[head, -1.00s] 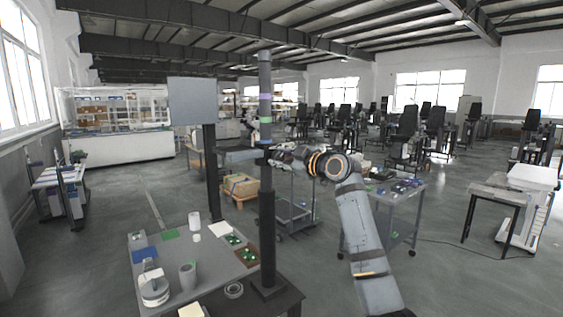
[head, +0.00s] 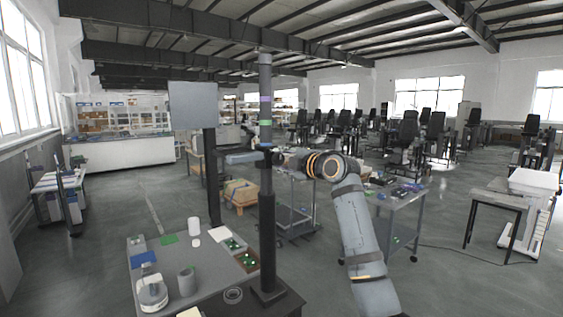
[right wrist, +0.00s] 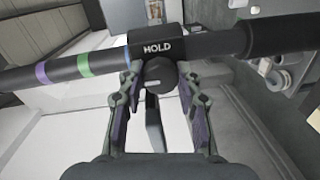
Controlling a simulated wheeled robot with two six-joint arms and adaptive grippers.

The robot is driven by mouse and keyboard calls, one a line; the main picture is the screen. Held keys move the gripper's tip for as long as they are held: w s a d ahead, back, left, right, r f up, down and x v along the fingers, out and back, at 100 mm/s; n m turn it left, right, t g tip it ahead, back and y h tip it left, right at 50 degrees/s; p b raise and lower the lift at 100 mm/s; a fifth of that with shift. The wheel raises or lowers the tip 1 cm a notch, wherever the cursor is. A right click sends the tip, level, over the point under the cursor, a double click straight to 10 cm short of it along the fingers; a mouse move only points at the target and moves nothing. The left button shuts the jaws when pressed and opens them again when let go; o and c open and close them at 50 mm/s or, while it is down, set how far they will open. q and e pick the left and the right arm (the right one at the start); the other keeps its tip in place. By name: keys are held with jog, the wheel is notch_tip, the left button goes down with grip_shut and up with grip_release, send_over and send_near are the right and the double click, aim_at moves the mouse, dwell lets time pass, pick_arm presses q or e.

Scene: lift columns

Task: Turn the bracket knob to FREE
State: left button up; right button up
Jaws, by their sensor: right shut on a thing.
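A dark bracket collar (right wrist: 168,42) sits on the dark upright column (head: 265,195) and bears the word HOLD. Its round dark knob (right wrist: 158,75) faces my right wrist camera, with a short pale mark on its lower part. My right gripper (right wrist: 159,92) is shut on the knob, one finger on each side. In the head view the right gripper (head: 277,157) reaches the column from the right, small and partly hidden. A grey arm (head: 240,158) sticks out left at bracket height. No FREE label is visible. My left gripper is out of view.
Purple (head: 265,98) and green (head: 265,122) bands ring the column above the bracket. A grey worktable (head: 215,278) with small parts stands at lower left. A flat grey panel on a post (head: 193,103) stands behind. A cart (head: 398,203) stands to the right.

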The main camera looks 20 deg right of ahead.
dwell(0.5)
jog(key=o, duration=1.1)
jog(key=shift+o, duration=0.2)
jog(key=shift+s, duration=0.1)
jog(key=v, duration=1.2)
